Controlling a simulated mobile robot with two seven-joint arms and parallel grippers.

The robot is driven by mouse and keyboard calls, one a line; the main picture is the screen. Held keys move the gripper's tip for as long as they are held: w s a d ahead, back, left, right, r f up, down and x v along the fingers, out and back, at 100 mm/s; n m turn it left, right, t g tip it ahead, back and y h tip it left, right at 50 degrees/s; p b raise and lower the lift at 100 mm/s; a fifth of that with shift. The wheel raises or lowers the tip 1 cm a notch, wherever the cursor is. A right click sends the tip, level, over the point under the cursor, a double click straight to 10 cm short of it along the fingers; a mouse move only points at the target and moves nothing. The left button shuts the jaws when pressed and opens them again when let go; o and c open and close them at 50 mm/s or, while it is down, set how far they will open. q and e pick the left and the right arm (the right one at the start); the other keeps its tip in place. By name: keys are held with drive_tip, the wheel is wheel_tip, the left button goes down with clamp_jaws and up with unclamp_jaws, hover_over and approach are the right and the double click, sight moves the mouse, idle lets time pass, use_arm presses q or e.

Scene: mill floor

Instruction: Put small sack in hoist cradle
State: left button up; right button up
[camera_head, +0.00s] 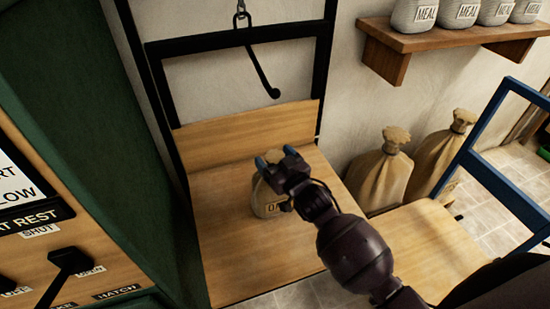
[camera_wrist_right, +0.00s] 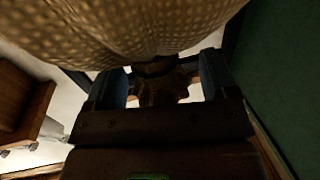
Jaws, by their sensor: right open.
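The small sack (camera_head: 264,203) stands upright on the wooden floor of the hoist cradle (camera_head: 230,245). It is tan, and its dark lettering is partly hidden by my arm. My right gripper (camera_head: 272,160) is open at the top of the sack, with its blue-tipped fingers on either side of the neck. In the right wrist view, the sack's woven body (camera_wrist_right: 150,25) fills the top. Its gathered neck (camera_wrist_right: 158,85) shows between the spread fingers; I cannot tell if they touch it. My left gripper is not in view.
Two large sacks (camera_head: 380,180) stand to the right, below a shelf (camera_head: 440,38) with several meal sacks. A blue frame (camera_head: 490,175) is at the right.

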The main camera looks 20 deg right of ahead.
drive_tip(key=shift+r, duration=0.1)
drive_tip(key=v, duration=1.2)
drive_tip(key=s+d+f+m+g+h, duration=0.1)
drive_tip(key=s+d+f+g+h, duration=0.3)
drive_tip(key=s+f, duration=1.1)
drive_tip(key=s+d+g, duration=0.1)
drive_tip(key=d+g, duration=0.1)
drive_tip(key=d, duration=0.1)
drive_tip(key=shift+d+f+m, duration=0.25)
drive_tip(key=shift+d+m, duration=0.05)
drive_tip(key=shift+d, duration=0.1)
drive_tip(key=shift+c, duration=0.4)
